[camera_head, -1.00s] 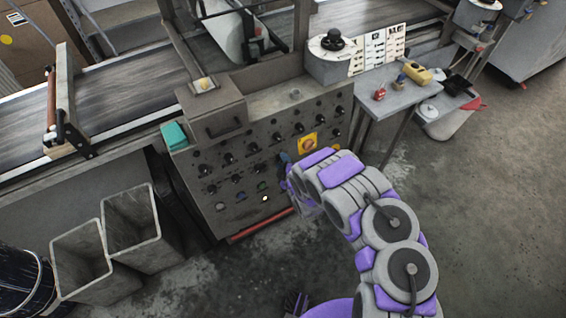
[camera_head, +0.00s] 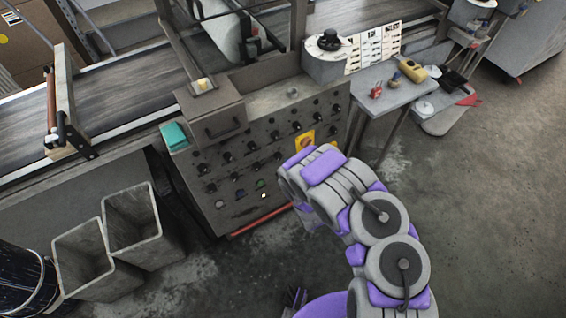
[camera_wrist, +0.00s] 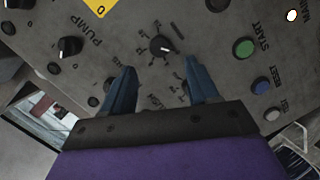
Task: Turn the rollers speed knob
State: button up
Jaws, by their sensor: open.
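The grey control panel (camera_head: 220,190) carries rows of black knobs and stands left of my arm in the head view. In the wrist view, a black knob with a white pointer (camera_wrist: 162,46) sits just beyond my gripper (camera_wrist: 160,68), roughly between its two blue fingertips. My gripper is open and empty, with a clear gap between the fingers and the knob. The label by this knob is too small to read, so I cannot tell whether it is the rollers speed knob. In the head view, my arm hides the fingers.
In the wrist view, a green START button (camera_wrist: 244,48) and a blue button (camera_wrist: 262,86) lie right, with a PUMP knob (camera_wrist: 70,46) left. A yellow-plated switch (camera_head: 306,141) is on the panel.

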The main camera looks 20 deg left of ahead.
jog(key=p+v, duration=0.2)
jog(key=v, duration=0.8)
jog(key=shift+p, duration=0.35)
jog(key=shift+f, duration=0.1)
jog(key=w+d+r+m+h, duration=0.65)
jog(key=w+d+r, duration=0.2)
jog(key=d, duration=0.35)
jog(key=s+d+r+m+g+h, duration=0.35)
jog(key=d+r+m, duration=0.25)
jog(key=d+r, duration=0.4)
jog(key=s+d+r+m+g, duration=0.1)
jog(key=s+r+m+g, duration=0.1)
jog(key=s+r, duration=0.4)
jog(key=s+d+r+m+g, duration=0.1)
jog(key=s+r+m+g, duration=0.2)
jog(key=s, duration=1.4)
jog(key=s+d+r+m+g, duration=0.2)
jog(key=s+r+m+g, duration=0.1)
jog(key=s+r, duration=0.8)
jog(key=shift+s+g+y, duration=0.4)
jog(key=shift+g, duration=0.15)
